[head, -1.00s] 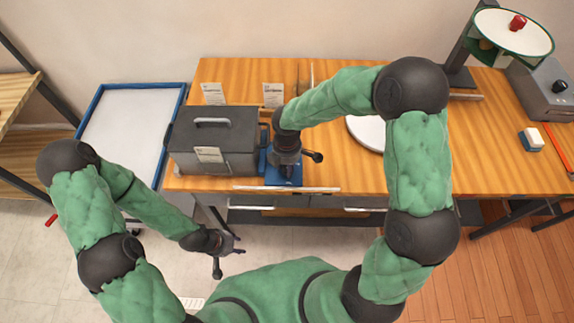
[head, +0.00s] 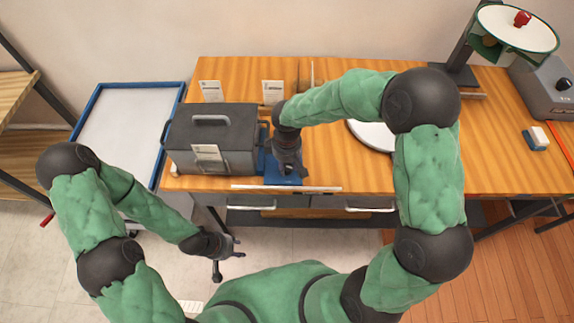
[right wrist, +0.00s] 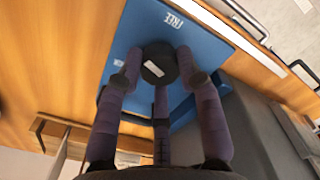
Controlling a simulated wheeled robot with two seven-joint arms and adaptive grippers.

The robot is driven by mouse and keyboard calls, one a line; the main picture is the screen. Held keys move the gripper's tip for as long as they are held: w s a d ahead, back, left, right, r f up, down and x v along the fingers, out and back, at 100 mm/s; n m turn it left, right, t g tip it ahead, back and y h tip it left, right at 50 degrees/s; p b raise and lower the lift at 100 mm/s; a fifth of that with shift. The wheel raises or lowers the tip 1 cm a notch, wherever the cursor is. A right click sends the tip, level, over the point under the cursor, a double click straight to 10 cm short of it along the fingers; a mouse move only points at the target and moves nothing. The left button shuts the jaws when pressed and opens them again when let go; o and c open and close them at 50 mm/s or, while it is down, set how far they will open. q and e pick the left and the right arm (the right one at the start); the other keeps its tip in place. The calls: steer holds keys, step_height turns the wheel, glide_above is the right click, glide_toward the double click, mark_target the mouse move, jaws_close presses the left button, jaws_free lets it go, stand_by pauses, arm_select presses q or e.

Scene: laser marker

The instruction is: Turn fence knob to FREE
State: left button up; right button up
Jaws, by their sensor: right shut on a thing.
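The fence knob (right wrist: 160,57) is a round black knob with a white mark on its face, on a blue plate (right wrist: 135,30) in the right wrist view. The word FREE is printed near the plate's upper edge. A second, partly hidden label sits left of the knob. The white mark lies slightly left of the knob's middle, apart from both labels. My right gripper (right wrist: 160,75) is shut on the knob, with its purple fingers around it. In the head view my right gripper (head: 289,172) covers the knob. My left gripper (head: 236,248) hangs empty, fingers spread, before the bench.
A grey box (head: 236,137) with a handle stands left of the blue plate on the wooden bench (head: 345,178). A white disc (head: 372,134) lies to the right. A blue-rimmed tray table (head: 130,125) stands at the left. Small white cards stand behind the box.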

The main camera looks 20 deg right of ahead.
steer(key=m+b, duration=0.2)
steer(key=m, duration=0.5)
steer(key=shift+f, duration=0.1)
steer(key=m+b, duration=0.1)
steer(key=m, duration=0.4)
steer(key=shift+d, duration=0.15)
steer(key=shift+w+m+b, duration=0.1)
steer(key=shift+m+b, duration=0.35)
steer(key=shift+m, duration=0.75)
steer(key=shift+r+m, duration=0.25)
steer(key=shift+m, duration=0.05)
steer(key=o, duration=1.1)
steer(key=shift+w+d, duration=0.1)
steer(key=shift+w, duration=0.05)
steer(key=shift+o, duration=0.2)
steer(key=shift+f, duration=0.1)
